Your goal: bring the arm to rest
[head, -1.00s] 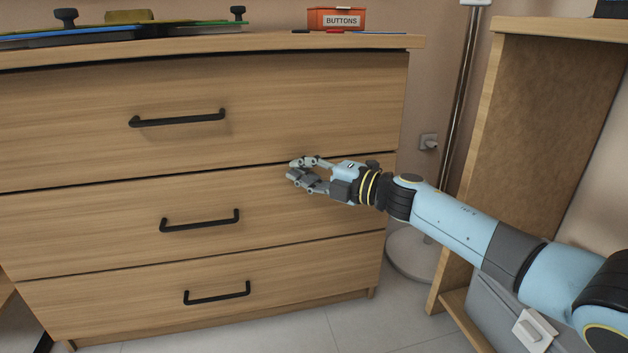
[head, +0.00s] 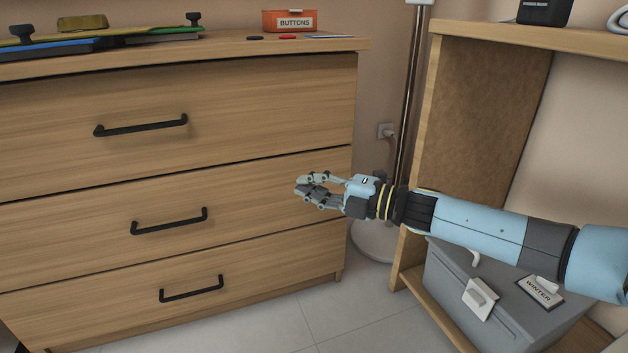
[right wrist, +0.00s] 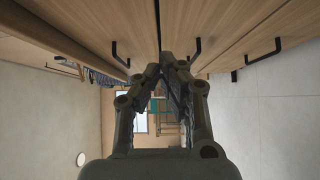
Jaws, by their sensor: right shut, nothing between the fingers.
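My right gripper (head: 308,191) is shut and empty in the head view. It is in front of the right part of the wooden dresser (head: 255,158), at the height of its middle drawer, with the arm stretched in from the right. I cannot tell how far it is from the drawer fronts. In the right wrist view its fingers (right wrist: 167,62) come together below the dresser's drawer fronts, which show along the top. My left gripper is not in view.
The dresser has three drawers with black handles (head: 141,125). An orange BUTTONS box (head: 290,20) stands on top. A lamp pole (head: 408,100) and a wooden shelf unit (head: 437,120) stand at right. A grey box labelled WINTER (head: 450,278) sits low under my arm. Floor in front is clear.

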